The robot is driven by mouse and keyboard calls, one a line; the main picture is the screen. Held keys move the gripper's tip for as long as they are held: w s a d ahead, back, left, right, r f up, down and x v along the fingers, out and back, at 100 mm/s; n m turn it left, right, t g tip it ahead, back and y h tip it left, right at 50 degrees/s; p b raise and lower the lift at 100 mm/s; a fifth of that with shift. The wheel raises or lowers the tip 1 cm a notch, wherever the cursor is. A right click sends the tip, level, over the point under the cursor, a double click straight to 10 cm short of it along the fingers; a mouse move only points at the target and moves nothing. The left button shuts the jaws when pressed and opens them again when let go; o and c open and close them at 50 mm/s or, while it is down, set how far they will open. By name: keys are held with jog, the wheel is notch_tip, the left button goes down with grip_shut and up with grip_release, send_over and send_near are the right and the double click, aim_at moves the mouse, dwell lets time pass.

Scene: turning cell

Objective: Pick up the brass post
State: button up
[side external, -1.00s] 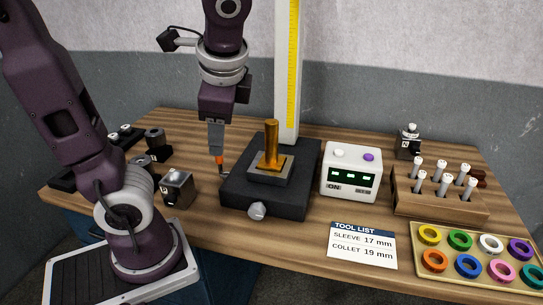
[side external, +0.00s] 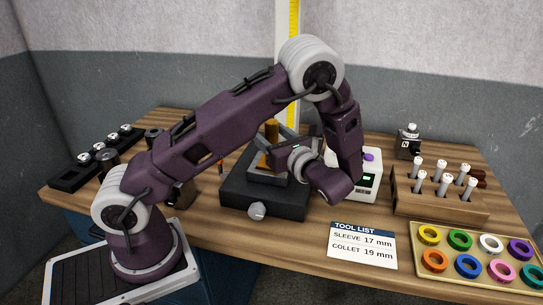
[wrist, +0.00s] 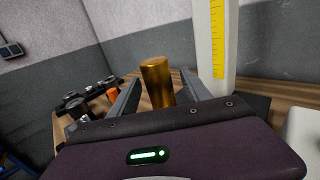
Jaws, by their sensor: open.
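The brass post (side external: 271,130) stands upright over the dark block-like fixture (side external: 240,198), in front of the tall white column. My gripper lies low and nearly level at the post, and my wrist partly hides the post's lower part in the side view. In the wrist view the post (wrist: 157,82) shows between the two grey fingers of my gripper (wrist: 161,79), with a gap on each side. The gripper is open and holds nothing. The post's foot is hidden behind the gripper body in the wrist view.
The white column (side external: 287,100) with a yellow scale rises close behind the post. A white display box (side external: 368,190) stands just right of my wrist. A pin rack (side external: 440,200) and a ring tray (side external: 450,284) are farther right. A small orange thing (wrist: 112,94) is left of the fingers.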

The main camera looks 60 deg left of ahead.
jog(key=shift+a, duration=1.2)
grip_shut()
jog(key=shift+r, duration=0.15)
